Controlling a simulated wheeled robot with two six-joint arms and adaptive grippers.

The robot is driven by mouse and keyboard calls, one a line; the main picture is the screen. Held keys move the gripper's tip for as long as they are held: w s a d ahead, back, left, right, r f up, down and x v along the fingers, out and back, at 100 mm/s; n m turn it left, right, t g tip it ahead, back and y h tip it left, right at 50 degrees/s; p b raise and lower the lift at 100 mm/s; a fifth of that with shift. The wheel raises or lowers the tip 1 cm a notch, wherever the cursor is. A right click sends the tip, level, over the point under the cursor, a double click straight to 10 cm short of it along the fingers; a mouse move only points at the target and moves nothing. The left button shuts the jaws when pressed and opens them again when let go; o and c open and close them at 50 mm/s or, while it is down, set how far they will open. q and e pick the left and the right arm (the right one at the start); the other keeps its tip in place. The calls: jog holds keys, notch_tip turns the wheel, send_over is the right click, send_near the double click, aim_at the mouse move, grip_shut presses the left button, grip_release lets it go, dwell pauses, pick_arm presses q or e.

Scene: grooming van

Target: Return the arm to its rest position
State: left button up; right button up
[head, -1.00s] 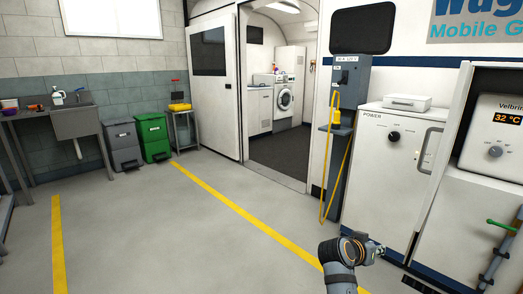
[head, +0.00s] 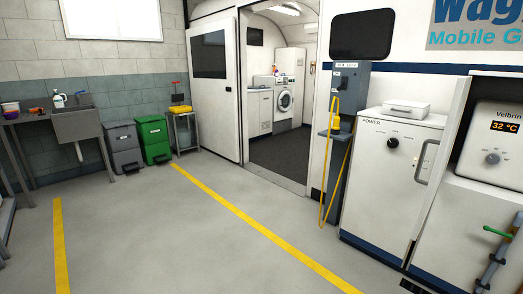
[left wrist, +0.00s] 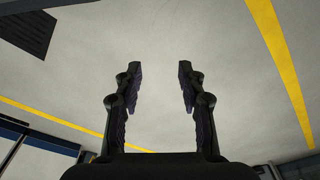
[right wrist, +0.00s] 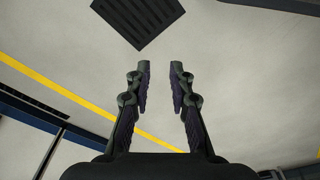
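My left gripper (left wrist: 160,85) shows in the left wrist view with its two dark fingers apart and nothing between them. Pale floor lies beyond it. My right gripper (right wrist: 160,85) shows in the right wrist view, also with its fingers apart and empty, over bare floor close to a dark floor grate (right wrist: 138,20). Neither arm shows in the head view.
A white cabinet marked POWER (head: 385,180) and a unit with a 32 °C display (head: 495,145) stand at the right. A grey post (head: 345,110) with a yellow hose stands beside the van doorway (head: 280,150). Grey and green bins (head: 153,138) stand at the back left. The middle floor is clear.

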pick_arm(q)
jog(key=s+a+f+p, duration=0.1)
jog(key=s+a+p, duration=0.1)
jog(key=s+p, duration=0.6)
jog(key=s+a+f+p, duration=0.1)
jog(key=s+a+p, duration=0.1)
jog(key=s+p, duration=0.7)
jog(key=p, duration=0.4)
jog(key=shift+s+a+y, duration=0.2)
jog(key=shift+s+y, duration=0.05)
jog(key=shift+y, duration=0.15)
pick_arm(e)
jog(key=s+d+f, duration=0.1)
jog(key=s+d, duration=0.1)
jog(key=s, duration=0.6)
jog(key=s+d+f, duration=0.1)
jog(key=s+d, duration=0.1)
jog(key=s, duration=0.7)
jog(key=shift+s+d+h, duration=0.2)
jog(key=shift+d+h, duration=0.05)
jog(key=shift+h, duration=0.15)
